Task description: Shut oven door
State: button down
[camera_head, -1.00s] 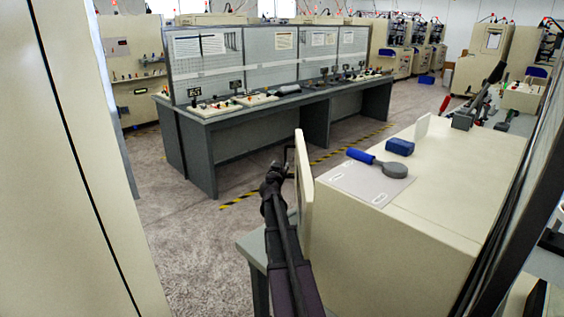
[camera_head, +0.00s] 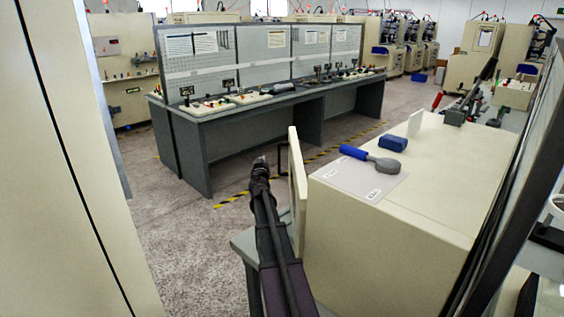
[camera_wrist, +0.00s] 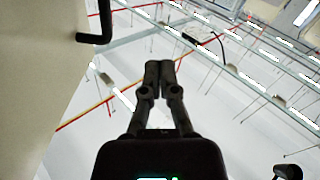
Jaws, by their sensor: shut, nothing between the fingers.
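The oven is the cream box (camera_head: 400,220) on the right in the head view. Its door (camera_head: 298,190) stands out from the oven's left side, partly open, with a dark bar handle (camera_head: 283,160) on its outer face. My gripper (camera_head: 259,163) is shut and empty, just left of the handle and apart from it. In the wrist view the cream door panel (camera_wrist: 45,60) fills the left side, and its black handle (camera_wrist: 95,38) is up and left of my shut fingertips (camera_wrist: 158,65). The oven's inside is hidden.
A blue-handled paddle (camera_head: 370,158), a blue block (camera_head: 393,143) and a flat sheet (camera_head: 345,178) lie on the oven top. A long grey workbench (camera_head: 215,130) stands beyond the open floor. A tall cream cabinet (camera_head: 70,170) is close on the left.

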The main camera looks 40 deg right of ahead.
jog(key=w+a+f+n+t+y, duration=0.25)
jog(key=w+a+n+y, duration=0.2)
jog(key=w+n, duration=0.4)
jog(key=w+d+f+n+g+y+b, duration=0.1)
jog(key=w+f+n+g+y, duration=0.1)
jog(key=w+f+n+g, duration=0.45)
jog(key=w+d+f+n+g+y+b, duration=0.1)
jog(key=f+n+g+b, duration=0.2)
jog(key=f, duration=0.6)
jog(key=s+d+r+n+g+h, duration=0.1)
jog(key=s+d+n+g+h, duration=0.15)
jog(key=d+g+h, duration=0.4)
notch_tip(320, 180, up, 11)
jog(key=m+g+h+b, duration=0.1)
jog(key=m+g, duration=0.4)
jog(key=g, duration=0.7)
jog(key=shift+s+h, duration=0.45)
jog(key=shift+h, duration=0.15)
jog(key=shift+d, duration=0.15)
